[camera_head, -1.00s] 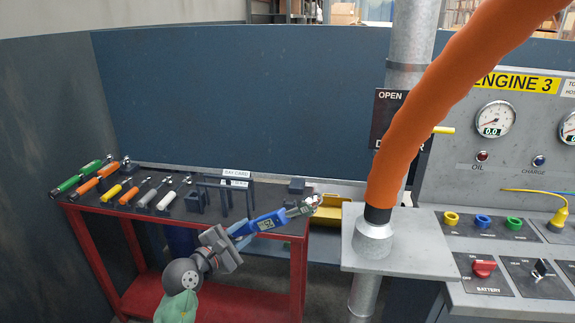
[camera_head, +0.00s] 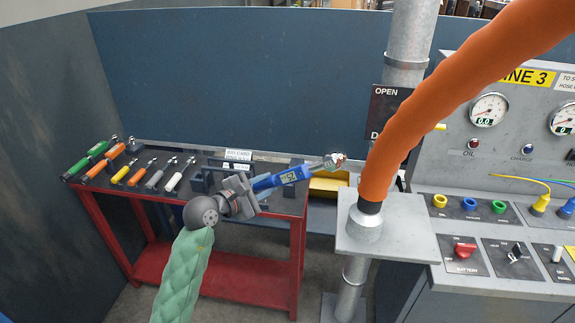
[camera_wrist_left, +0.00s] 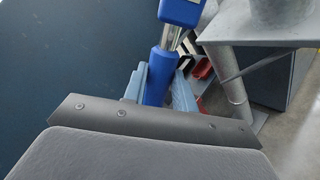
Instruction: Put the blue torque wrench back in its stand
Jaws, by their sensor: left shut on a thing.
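My left gripper (camera_head: 249,190) is shut on the blue torque wrench (camera_head: 287,178). The wrench points right and slightly up, with its display facing the head camera and its metal head near the grey post. In the left wrist view the blue handle (camera_wrist_left: 160,76) sits between the fingers. Whether the stand has a free slot I cannot tell. My right gripper is not in view.
Several tools with green, orange, yellow, grey and white handles (camera_head: 173,181) lie on the left of the bench. A post with a grey shelf (camera_head: 400,240) and a thick orange hose (camera_head: 420,100) stands to the right.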

